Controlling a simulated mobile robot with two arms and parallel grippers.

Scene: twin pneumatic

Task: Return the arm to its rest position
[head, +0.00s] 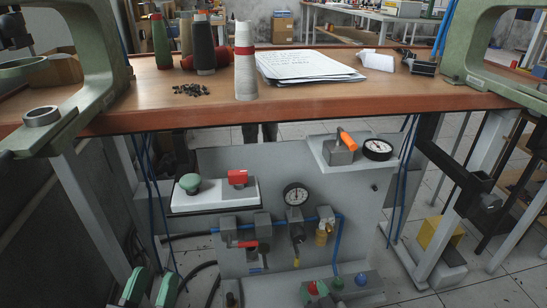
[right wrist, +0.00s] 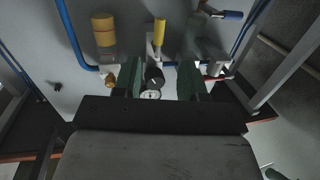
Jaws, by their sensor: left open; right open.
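My right gripper (right wrist: 161,78) shows in the right wrist view. Its two dark green fingers are apart, with nothing held between them. A small round gauge (right wrist: 150,94) is seen between the fingers, against the grey panel. Whether the fingers are near it or well in front of it I cannot tell. The right wrist view shows the panel upside down. In the head view the same gauge (head: 296,194) is on the panel (head: 365,232) under the table.
Below are a valve row, a blue pipe (head: 280,222), a green knob (head: 190,183) and hanging hoses.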

